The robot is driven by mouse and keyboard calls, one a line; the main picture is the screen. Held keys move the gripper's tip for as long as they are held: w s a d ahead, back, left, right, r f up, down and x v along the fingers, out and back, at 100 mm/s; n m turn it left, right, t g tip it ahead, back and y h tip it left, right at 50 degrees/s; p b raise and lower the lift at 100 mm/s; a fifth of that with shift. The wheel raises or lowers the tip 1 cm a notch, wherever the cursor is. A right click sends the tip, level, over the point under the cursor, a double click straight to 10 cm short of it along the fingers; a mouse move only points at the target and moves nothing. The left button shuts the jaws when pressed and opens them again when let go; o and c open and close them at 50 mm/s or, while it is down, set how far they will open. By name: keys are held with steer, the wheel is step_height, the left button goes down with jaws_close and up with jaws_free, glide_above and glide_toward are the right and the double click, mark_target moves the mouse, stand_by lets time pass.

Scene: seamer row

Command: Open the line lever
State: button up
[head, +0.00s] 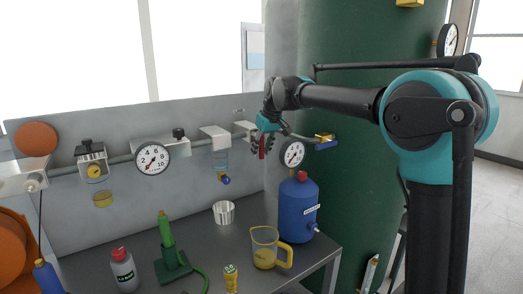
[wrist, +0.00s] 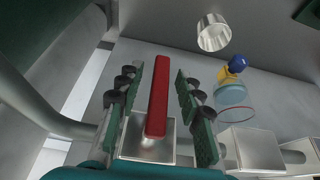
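The line lever is a straight red bar (wrist: 158,95) on a metallic block (wrist: 133,140) in the wrist view. In the head view a small red part of it (head: 262,150) shows at my gripper (head: 261,139), by the pipe near the green tank. In the wrist view my gripper (wrist: 160,70) is open, with one green-padded finger on each side of the lever. A gap shows between the lever and each finger. In the head view the fingers and wrist hide much of the block.
A round gauge (head: 292,153) and a brass-and-blue valve (head: 325,140) sit close to the right of my gripper. The large green tank (head: 345,210) stands behind. A blue canister (head: 298,212), a yellow jug (head: 263,246) and a metal cup (head: 224,212) stand on the bench below.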

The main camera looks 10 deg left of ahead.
jaws_close()
stand_by(0.5)
steer(key=shift+w+d+r+n+t+h, duration=0.55)
steer(key=shift+t+h, duration=0.9)
steer(key=shift+t, duration=0.55)
steer(key=shift+w+d+r+n+t+h, duration=0.45)
steer(key=shift+r+n+t+h, duration=0.2)
steer(key=shift+t+h, duration=1.05)
steer(key=shift+w+d+r+n+t+h, duration=0.55)
steer(key=shift+t+h, duration=0.6)
steer(key=shift+t, duration=1.15)
steer(key=shift+a, duration=0.15)
jaws_free()
